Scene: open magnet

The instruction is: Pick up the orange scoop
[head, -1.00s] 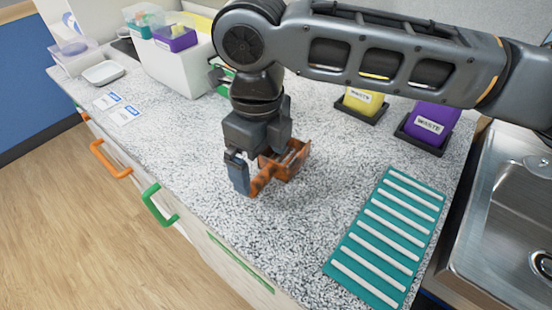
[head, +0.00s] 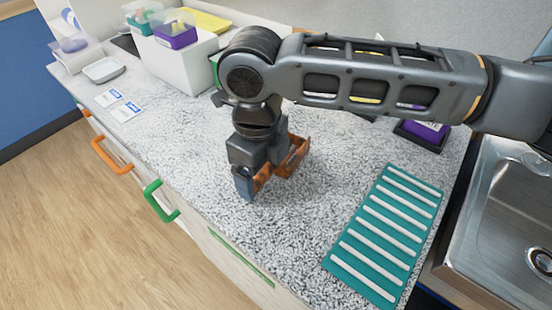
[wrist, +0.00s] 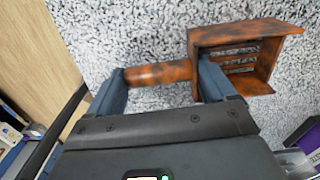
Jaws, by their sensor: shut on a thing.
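The orange scoop (head: 295,157) has a slotted, box-like head and a dark-mottled handle. In the wrist view the scoop head (wrist: 235,45) lies to the upper right, and its handle (wrist: 158,74) runs left between the two blue fingers. My gripper (head: 254,181) is shut on the scoop, with the fingers set well apart along the handle. The arm points down over the middle of the worktop. My gripper hides part of the handle in the head view. I cannot tell whether the scoop clears the worktop.
The speckled worktop (head: 195,140) is clear around the scoop. A teal ribbed mat (head: 352,262) lies to the right, beside a steel sink (head: 505,215). A white box with tubs (head: 180,62), a white dish (head: 103,70) and labelled cards (head: 126,112) are left.

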